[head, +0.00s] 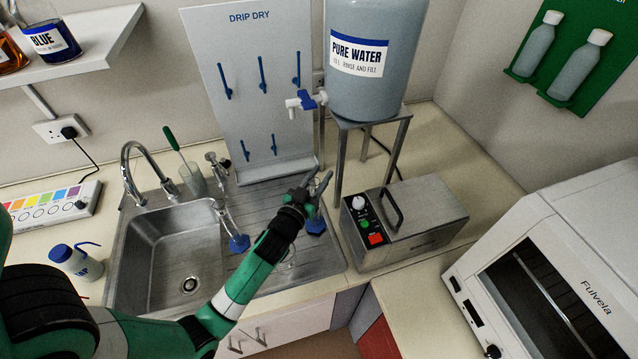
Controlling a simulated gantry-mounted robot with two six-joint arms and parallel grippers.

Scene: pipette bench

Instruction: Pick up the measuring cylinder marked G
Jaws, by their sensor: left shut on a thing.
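My left gripper (318,184) reaches in from the lower left over the right side of the sink's drainboard. It is shut on a clear measuring cylinder with a blue foot (316,225), which shows just below the fingers. The arm and fingers hide most of its glass, and I cannot read a letter on it. I cannot tell whether its foot touches the drainboard. Another clear cylinder with a blue foot (239,243) stands further left, by the basin's right edge; its mark is not readable either. My right gripper is not in view.
A steel sink basin (165,255) with a tap lies left. A drip-dry board (258,110) stands behind the drainboard. A water tank (372,80) on a metal stand and a steel bath (405,222) are close to the right. Clear glassware (287,262) sits near my forearm.

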